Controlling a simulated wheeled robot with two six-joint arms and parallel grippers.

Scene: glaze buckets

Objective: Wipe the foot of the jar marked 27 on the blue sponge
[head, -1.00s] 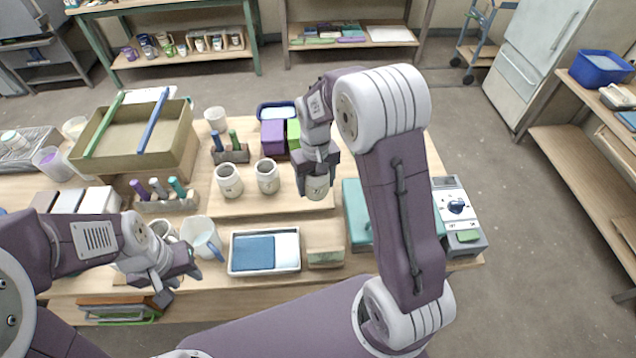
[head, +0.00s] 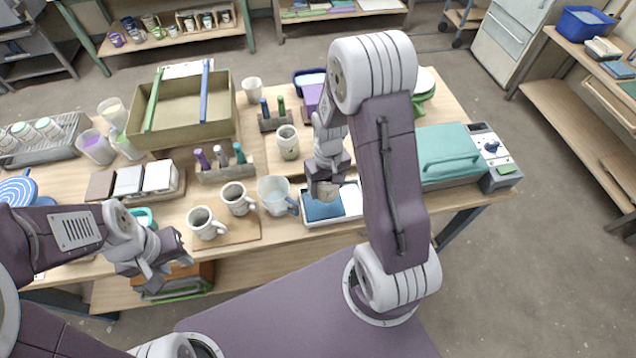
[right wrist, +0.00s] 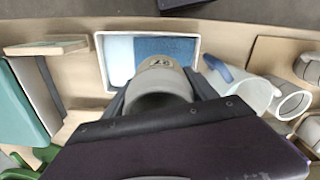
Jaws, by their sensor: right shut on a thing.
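My right gripper (head: 325,180) is shut on the grey-white jar marked 27 (right wrist: 160,82); in the head view the jar (head: 328,192) shows just below the fingers. The number 27 is readable upside down in the right wrist view. The blue sponge (head: 322,209) lies in a white tray (head: 305,222), also seen in the right wrist view (right wrist: 165,46), partly hidden by the jar. The jar is over the sponge area; I cannot tell whether its foot touches. My left gripper (head: 165,268) is empty and open at the table's front left.
A clear measuring jug (head: 273,196) stands just left of the tray, with two mugs (head: 205,223) beside it. Another jar (head: 287,142) stands behind. A teal box (head: 447,155) and a scale-like device (head: 492,150) are to the right.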

